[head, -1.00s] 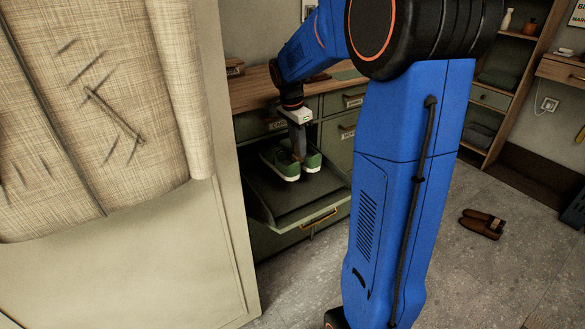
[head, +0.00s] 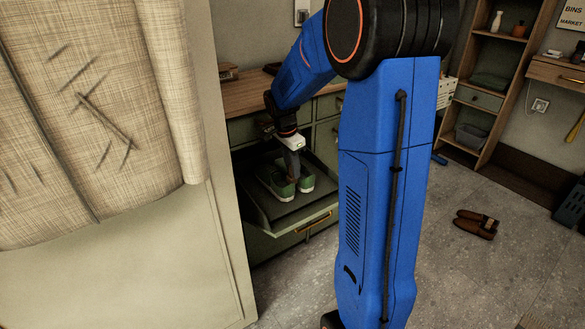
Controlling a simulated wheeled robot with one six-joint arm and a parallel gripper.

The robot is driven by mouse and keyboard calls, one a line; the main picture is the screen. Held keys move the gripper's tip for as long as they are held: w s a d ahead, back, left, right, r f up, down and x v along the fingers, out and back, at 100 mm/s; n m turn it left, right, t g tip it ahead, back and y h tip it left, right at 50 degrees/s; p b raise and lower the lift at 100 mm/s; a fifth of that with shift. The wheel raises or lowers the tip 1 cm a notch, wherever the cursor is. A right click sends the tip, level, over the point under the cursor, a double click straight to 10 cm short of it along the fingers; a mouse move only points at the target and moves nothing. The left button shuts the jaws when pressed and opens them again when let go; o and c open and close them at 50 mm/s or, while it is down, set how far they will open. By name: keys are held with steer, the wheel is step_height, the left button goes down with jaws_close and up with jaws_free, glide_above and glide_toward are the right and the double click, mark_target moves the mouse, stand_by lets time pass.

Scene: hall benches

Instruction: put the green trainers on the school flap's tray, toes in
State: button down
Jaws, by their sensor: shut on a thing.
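The green trainers with pale soles (head: 276,186) are together at the opened flap in the head view. My gripper (head: 293,172) points down from above and is shut on the green trainers, around their inner sides. The flap's dark tray (head: 300,209) lies out level under them, with a brass handle (head: 313,222) on its front edge. The trainers are over the tray; whether their soles touch it is hard to tell. Which ends are the toes is too small to tell. The flap's label cannot be read.
A cloth-draped pale panel (head: 110,230) fills the left side, close to the tray. A wooden worktop (head: 250,95) runs above the green cabinet. Brown shoes (head: 476,224) lie on the floor at right. Open shelves (head: 495,85) stand behind. My blue arm hides the cabinet's right part.

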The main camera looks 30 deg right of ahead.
steer(key=c, duration=1.5)
jaws_free()
steer(key=shift+o, duration=0.2)
step_height(320, 180, up, 11)
steer(key=a, duration=0.2)
steer(key=s+a+r+n+t, duration=0.1)
steer(key=s+a+r+n, duration=0.1)
steer(key=s+a+n, duration=0.35)
steer(key=s+a+r+n+t, duration=0.1)
steer(key=s+a+r+n, duration=0.15)
steer(key=s, duration=0.65)
steer(key=s+a+f+n+t+y, duration=0.1)
steer(key=s+a+f+n, duration=0.1)
steer(key=s, duration=0.6)
steer(key=s+a+f+n+t, duration=0.1)
steer(key=s+a+f+n, duration=0.2)
steer(key=s+n, duration=0.4)
steer(key=shift+s+a+f+n+t+y, duration=0.25)
steer(key=shift+s+a+n+t+y, duration=0.05)
steer(key=shift+s+a+t+y, duration=0.1)
